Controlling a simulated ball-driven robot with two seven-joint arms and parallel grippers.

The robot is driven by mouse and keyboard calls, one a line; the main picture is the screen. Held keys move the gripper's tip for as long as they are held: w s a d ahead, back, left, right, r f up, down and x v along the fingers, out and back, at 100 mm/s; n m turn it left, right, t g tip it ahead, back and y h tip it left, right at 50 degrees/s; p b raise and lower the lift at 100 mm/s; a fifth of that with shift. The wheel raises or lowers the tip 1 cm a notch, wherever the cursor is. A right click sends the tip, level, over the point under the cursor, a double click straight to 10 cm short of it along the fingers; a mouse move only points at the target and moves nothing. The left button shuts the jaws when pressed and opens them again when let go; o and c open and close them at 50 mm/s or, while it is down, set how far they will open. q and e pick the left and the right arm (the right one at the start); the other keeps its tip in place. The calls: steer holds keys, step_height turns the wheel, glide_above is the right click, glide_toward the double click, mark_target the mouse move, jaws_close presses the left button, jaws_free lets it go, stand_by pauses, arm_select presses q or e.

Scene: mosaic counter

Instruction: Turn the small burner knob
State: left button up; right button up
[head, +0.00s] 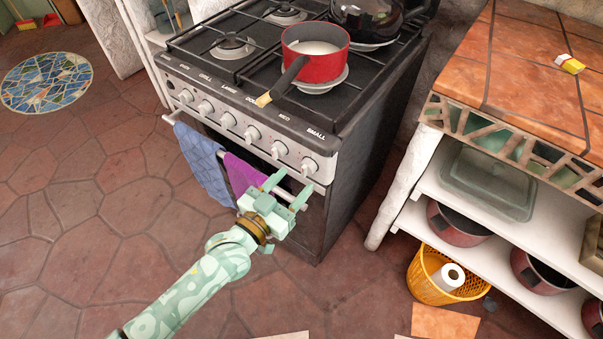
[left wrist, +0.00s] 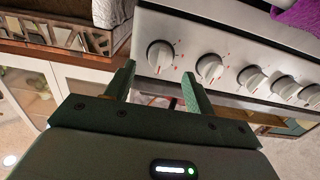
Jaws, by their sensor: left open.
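The small burner knob (head: 309,166) is the last light-coloured knob at the right end of the stove's front panel, under the word SMALL. In the left wrist view it is the leftmost knob (left wrist: 160,56). My left gripper (head: 292,183) is open and empty, just in front of and below this knob. In the left wrist view its two fingertips (left wrist: 157,73) point toward the knob, one toward each side, and contact cannot be confirmed. My right gripper is not in view.
Several other knobs line the panel, the nearest being the MED knob (head: 280,149). A red pot (head: 325,66) with white contents stands on the stove. A purple towel (head: 240,174) and a blue towel (head: 200,160) hang on the front rail. A tiled counter (head: 520,50) stands right.

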mark_target(303, 172)
arm_select(q)
steer(key=shift+b+x, duration=0.45)
steer(key=shift+x, duration=1.5)
steer(key=c, duration=0.9)
steer(key=shift+c, duration=0.2)
